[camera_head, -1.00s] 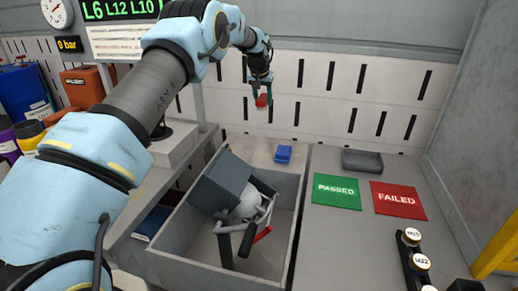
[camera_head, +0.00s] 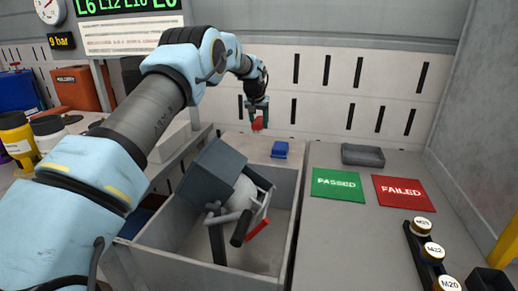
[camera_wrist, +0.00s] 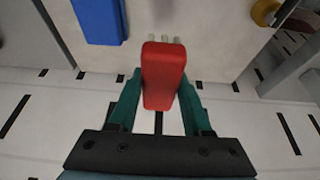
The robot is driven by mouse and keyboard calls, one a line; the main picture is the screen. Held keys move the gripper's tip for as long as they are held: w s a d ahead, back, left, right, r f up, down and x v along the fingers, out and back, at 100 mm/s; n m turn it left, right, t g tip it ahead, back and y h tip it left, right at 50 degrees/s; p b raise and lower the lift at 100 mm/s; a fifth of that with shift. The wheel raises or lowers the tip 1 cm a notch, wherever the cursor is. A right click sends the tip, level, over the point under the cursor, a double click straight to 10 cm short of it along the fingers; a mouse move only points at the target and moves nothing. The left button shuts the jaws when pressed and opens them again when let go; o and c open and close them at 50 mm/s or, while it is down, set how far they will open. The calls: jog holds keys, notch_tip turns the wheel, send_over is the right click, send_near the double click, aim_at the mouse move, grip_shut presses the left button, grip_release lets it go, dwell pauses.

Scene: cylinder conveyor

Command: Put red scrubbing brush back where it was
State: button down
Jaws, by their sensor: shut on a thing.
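The red scrubbing brush (camera_wrist: 164,78) is held between the two green fingers of my gripper (camera_wrist: 160,98), with pale bristle tufts at its far end in the wrist view. In the head view the brush (camera_head: 258,123) hangs below my gripper (camera_head: 256,108), over the back of the bench behind the grey bin. It appears raised above the surface, though its exact height is hard to tell. A blue block-like thing (camera_head: 280,149) lies on the ledge to its right; it also shows at the upper left of the wrist view (camera_wrist: 98,20).
A large open grey bin (camera_head: 190,265) holds a dark box, a white round thing and several bars. To the right are a green PASSED mat (camera_head: 338,185), a red FAILED mat (camera_head: 401,191), a small grey tray (camera_head: 363,155) and a rack of labelled cylinders (camera_head: 432,250).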

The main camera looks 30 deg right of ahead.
aim_at(260, 146)
jog(key=shift+f+p, duration=0.85)
jog(key=shift+f, duration=3.1)
jog(key=shift+f, duration=0.1)
jog(key=shift+c, duration=1.7)
grip_release()
